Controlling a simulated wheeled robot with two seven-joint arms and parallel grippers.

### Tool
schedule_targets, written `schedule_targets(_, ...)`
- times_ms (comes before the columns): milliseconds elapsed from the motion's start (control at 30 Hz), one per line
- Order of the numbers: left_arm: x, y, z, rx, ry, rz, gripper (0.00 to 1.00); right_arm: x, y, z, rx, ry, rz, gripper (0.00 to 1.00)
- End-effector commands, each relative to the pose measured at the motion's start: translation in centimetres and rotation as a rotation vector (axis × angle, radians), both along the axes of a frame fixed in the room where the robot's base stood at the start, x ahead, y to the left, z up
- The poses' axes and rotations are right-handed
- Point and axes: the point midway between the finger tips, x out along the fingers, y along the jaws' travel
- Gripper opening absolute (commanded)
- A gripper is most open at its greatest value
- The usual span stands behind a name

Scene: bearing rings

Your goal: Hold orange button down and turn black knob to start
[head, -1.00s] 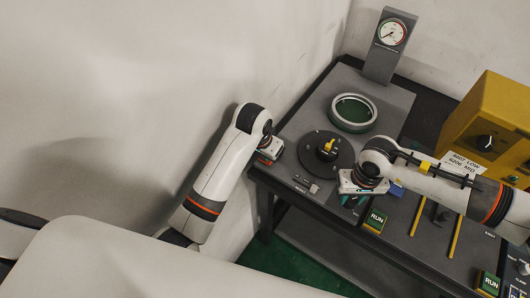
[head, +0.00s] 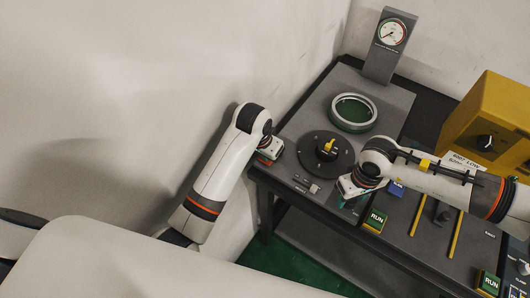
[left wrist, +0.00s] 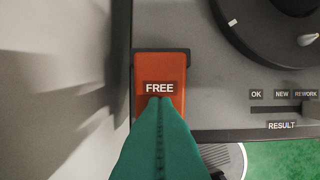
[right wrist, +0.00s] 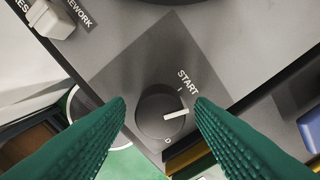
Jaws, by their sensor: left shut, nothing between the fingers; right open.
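The orange button (left wrist: 147,68), labelled FREE, sits at the panel's left edge in the left wrist view. My left gripper (left wrist: 160,102) is shut and empty, its green fingertips over the button's lower part; whether the button is pressed in cannot be told. The black knob (right wrist: 152,122) is on a dark square plate marked START in the right wrist view. Its white pointer points right, just below the I mark. My right gripper (right wrist: 160,103) is open, with one finger on each side of the knob in that view. Contact is not clear.
A dark round disc (head: 313,164) with a yellow-topped hub lies between my grippers. A grey RESULT slider (head: 314,188) is near the front edge. A blue button (head: 396,190) and green RUN button (head: 376,219) are right of my right gripper. A gauge (head: 390,40) stands behind.

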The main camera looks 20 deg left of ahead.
Motion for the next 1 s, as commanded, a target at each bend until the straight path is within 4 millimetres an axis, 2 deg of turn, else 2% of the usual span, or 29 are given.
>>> schedule_targets(400, -0.04, -0.01, -0.06, 0.001, 0.002, 0.0, 0.0, -0.04, -0.03, -0.05, 0.0, 0.001, -0.657, 0.49)
schedule_targets(500, -0.04, -0.01, -0.06, 0.001, 0.002, 0.0, 0.0, -0.03, -0.02, -0.04, 0.0, 0.001, -0.774, 0.49)
schedule_targets(733, -0.05, -0.02, -0.07, 0.0, 0.002, 0.0, 0.0, 0.0, -0.01, -0.03, 0.001, 0.001, -0.915, 0.49)
schedule_targets(1000, -0.05, -0.02, -0.07, 0.0, 0.002, 0.0, 0.0, -0.05, 0.0, -0.06, -0.001, 0.002, -1.349, 0.49)
